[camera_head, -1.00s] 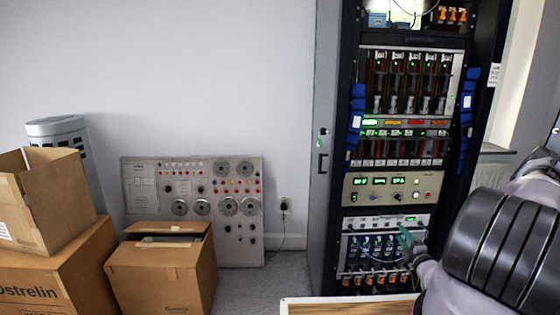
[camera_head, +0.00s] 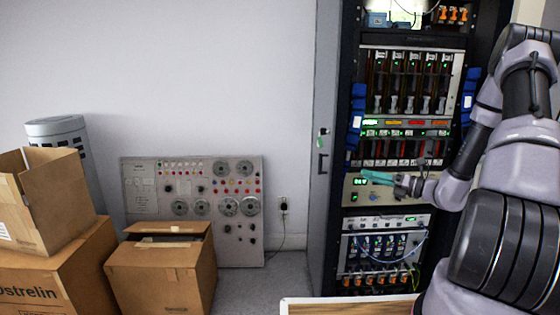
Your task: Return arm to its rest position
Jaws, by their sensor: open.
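My arm comes in from the right and bends in front of the equipment rack (camera_head: 334,140). My gripper (camera_head: 368,178) has teal fingers and points left, in front of the beige panel (camera_head: 362,193) with green displays. It looks empty. My wrist and forearm hide the right part of that panel. Whether the fingers touch the panel cannot be told from this view.
A wooden board with a pale edge (camera_head: 350,305) lies at the bottom. Cardboard boxes (camera_head: 160,270) stand at the left, before a grey control panel (camera_head: 193,172) and a white cylindrical unit (camera_head: 56,129). Floor shows between the boxes and the rack.

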